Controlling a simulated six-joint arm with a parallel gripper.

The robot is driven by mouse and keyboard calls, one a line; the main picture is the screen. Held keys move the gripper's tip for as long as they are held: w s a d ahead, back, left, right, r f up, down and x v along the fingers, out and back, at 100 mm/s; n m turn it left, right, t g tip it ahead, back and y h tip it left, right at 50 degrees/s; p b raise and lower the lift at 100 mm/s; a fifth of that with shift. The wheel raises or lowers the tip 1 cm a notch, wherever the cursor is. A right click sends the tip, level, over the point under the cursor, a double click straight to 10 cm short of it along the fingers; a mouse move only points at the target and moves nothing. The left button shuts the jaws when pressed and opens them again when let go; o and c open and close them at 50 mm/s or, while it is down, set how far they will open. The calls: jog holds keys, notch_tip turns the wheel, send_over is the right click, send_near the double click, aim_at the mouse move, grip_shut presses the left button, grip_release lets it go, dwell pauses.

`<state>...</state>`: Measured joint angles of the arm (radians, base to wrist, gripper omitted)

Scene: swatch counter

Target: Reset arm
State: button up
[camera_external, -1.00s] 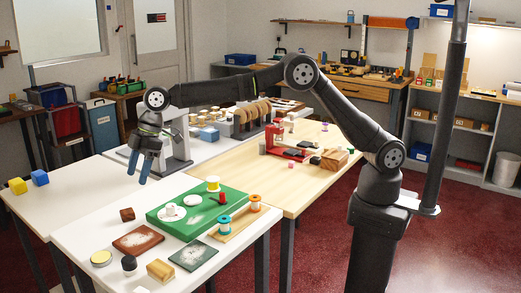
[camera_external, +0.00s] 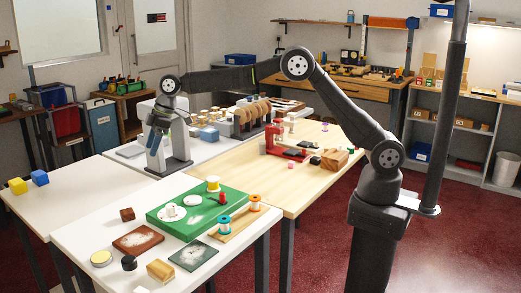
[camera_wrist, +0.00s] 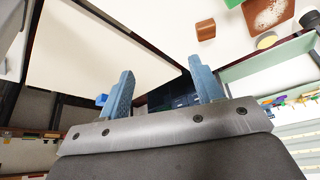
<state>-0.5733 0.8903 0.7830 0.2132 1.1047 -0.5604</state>
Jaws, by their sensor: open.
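My gripper (camera_external: 155,142) is raised in front of the grey and white machine stand (camera_external: 178,148) in the external view, with its blue fingers pointing down. In the wrist view the two blue fingers of my gripper (camera_wrist: 158,92) stand apart with nothing between them. My arm reaches from its base at the right across to the left, over the tables.
The front white table holds a green board (camera_external: 180,220) with spools, a brown swatch (camera_external: 137,239), a dark green swatch (camera_external: 193,255) and small blocks. A red device (camera_external: 283,142) stands on the wooden table. The left white table is mostly clear around a yellow block (camera_external: 18,186).

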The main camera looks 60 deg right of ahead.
jog(key=w+d+m, duration=0.1)
jog(key=w+d, duration=0.2)
jog(key=d, duration=0.3)
jog(key=w+d+m, duration=0.1)
jog(key=w+d, duration=0.2)
jog(key=d, duration=0.4)
jog(key=shift+w+m+t+h, duration=0.3)
jog(key=shift+t, duration=0.1)
